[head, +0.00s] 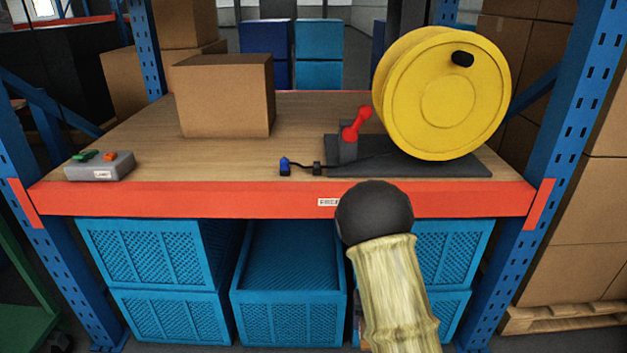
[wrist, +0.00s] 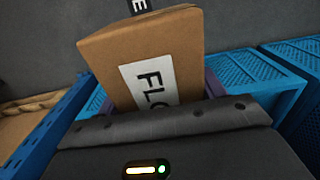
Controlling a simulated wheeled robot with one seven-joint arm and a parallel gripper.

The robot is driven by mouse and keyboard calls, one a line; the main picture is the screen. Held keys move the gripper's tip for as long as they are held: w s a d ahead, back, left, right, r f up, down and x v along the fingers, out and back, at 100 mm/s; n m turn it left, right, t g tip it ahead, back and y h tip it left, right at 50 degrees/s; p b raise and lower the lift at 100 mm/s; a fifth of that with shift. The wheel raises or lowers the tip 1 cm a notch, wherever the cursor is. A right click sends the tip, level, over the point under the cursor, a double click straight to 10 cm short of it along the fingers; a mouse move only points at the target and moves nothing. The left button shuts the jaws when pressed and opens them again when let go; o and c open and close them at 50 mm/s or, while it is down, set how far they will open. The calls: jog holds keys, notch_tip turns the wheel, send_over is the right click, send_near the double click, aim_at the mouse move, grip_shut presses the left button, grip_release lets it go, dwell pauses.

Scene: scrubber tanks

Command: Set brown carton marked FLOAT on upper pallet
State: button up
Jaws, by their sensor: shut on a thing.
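The brown carton marked FLO, the rest of its label hidden, (wrist: 150,50) is in the wrist view, tilted, with its white label facing me. My gripper (wrist: 170,118) is shut on the carton's near end, and its dark padded edge covers the lower part of the carton. In the head view my arm reaches down in front of the shelf, and neither the gripper nor the held carton can be made out there. No pallet that I can tell to be the upper one shows.
A wooden shelf with an orange front beam (head: 230,199) holds a plain carton (head: 225,97), a yellow reel (head: 440,95) and a grey button box (head: 100,166). Blue crates (head: 290,290) stand below. Stacked cartons sit on a wooden pallet (head: 565,317) at right. Blue posts flank the shelf.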

notch_tip(320, 180, up, 2)
jog(key=shift+p, duration=1.05)
notch_tip(320, 180, up, 25)
jog(key=s+p, duration=0.2)
jog(key=p, duration=3.2)
jog(key=shift+r, duration=0.15)
jog(key=s+f, duration=0.1)
jog(key=f, duration=0.3)
jog(key=s+f, duration=0.1)
jog(key=f, duration=0.4)
jog(key=s+f, duration=0.1)
jog(key=f, duration=0.4)
jog(key=shift+s+d+f, duration=0.15)
jog(key=shift+s+f, duration=0.1)
jog(key=shift+s, duration=0.15)
jog(key=shift+s+f, duration=0.1)
jog(key=shift+f, duration=0.2)
